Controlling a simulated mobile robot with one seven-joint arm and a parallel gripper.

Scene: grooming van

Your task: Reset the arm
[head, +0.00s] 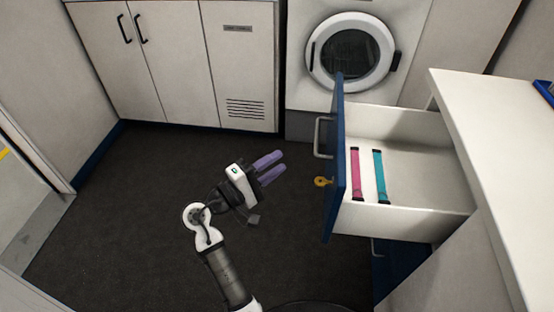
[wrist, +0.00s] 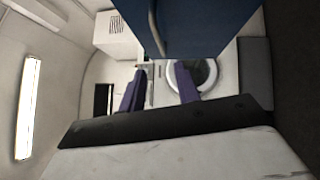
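My gripper (head: 274,167) has two purple fingers and is held over the dark floor, left of the open drawer, in the head view. The fingers are apart with nothing between them. In the wrist view my gripper (wrist: 160,85) also shows its two purple fingers spread and empty. My arm reaches up from the bottom of the head view and bends at a white joint.
An open drawer (head: 400,218) with a blue front sticks out to the right, holding a pink strip (head: 357,175) and a teal strip (head: 381,176). A washing machine (head: 350,50) and white cabinets (head: 170,60) stand behind. Floor at left is clear.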

